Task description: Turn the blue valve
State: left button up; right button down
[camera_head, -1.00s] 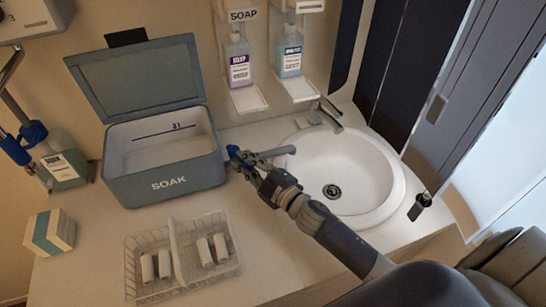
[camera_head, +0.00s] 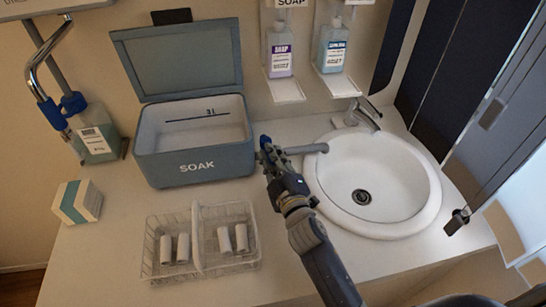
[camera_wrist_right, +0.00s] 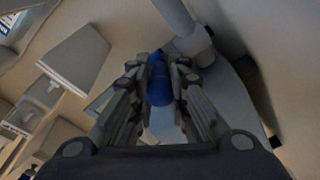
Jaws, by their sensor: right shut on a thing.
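The blue valve (camera_head: 264,142) shows as a small blue end at the right side of the SOAK box, by a grey pipe (camera_head: 305,149) that reaches over the sink rim. My right gripper (camera_head: 268,152) is at the valve. In the right wrist view, the blue valve (camera_wrist_right: 158,84) sits between the two fingers of my right gripper (camera_wrist_right: 160,75), which are shut on it. The fingers hide part of the valve, so its turn angle is hard to tell. My left gripper is not in view.
The open SOAK box (camera_head: 195,150) stands left of the gripper, the white sink (camera_head: 415,190) right. A wire basket (camera_head: 200,262) with white rolls is in front. Two soap dispensers hang behind.

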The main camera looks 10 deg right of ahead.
jog(key=c, duration=1.5)
grip_release()
jog(key=shift+s, duration=0.1)
jog(key=s, duration=0.8)
jog(key=s+d, duration=0.1)
jog(key=s, duration=0.3)
jog(key=shift+w, duration=0.1)
